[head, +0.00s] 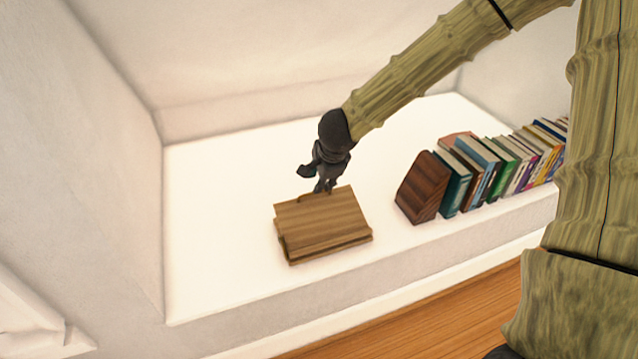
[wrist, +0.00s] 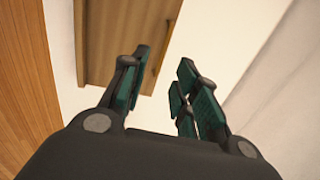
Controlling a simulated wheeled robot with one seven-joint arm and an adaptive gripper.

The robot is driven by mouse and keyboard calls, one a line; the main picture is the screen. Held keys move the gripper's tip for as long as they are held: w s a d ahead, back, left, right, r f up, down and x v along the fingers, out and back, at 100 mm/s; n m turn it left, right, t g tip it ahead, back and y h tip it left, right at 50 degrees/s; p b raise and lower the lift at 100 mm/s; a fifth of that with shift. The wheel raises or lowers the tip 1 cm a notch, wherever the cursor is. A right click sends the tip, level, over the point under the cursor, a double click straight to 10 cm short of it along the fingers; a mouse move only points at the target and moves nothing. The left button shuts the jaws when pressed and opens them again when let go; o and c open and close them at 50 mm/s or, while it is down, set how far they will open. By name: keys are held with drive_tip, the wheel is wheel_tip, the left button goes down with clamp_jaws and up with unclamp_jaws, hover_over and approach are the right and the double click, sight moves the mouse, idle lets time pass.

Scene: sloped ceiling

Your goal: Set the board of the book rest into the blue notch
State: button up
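The book rest (head: 322,222) is light brown wood and stands on the white ledge, with its board (head: 320,215) sloping and a lip along its front. My gripper (head: 325,187) points down at the board's upper back edge. In the wrist view my gripper (wrist: 163,68) is open, its dark fingers with green pads apart. The board (wrist: 108,40) shows beyond the left finger; the right finger lies over white ledge, past the board's edge. I cannot tell whether the fingers touch the board. No blue notch shows in either view; that part of the rest is hidden.
A dark wooden bookend (head: 423,188) and a leaning row of books (head: 495,170) stand right of the rest. The white ledge (head: 215,220) is clear to the left. Walls close it behind and left, and the wooden floor (head: 430,315) lies below its front edge.

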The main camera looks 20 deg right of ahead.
drive_tip(key=shift+v, duration=1.4)
drive_tip(key=shift+s, duration=0.1)
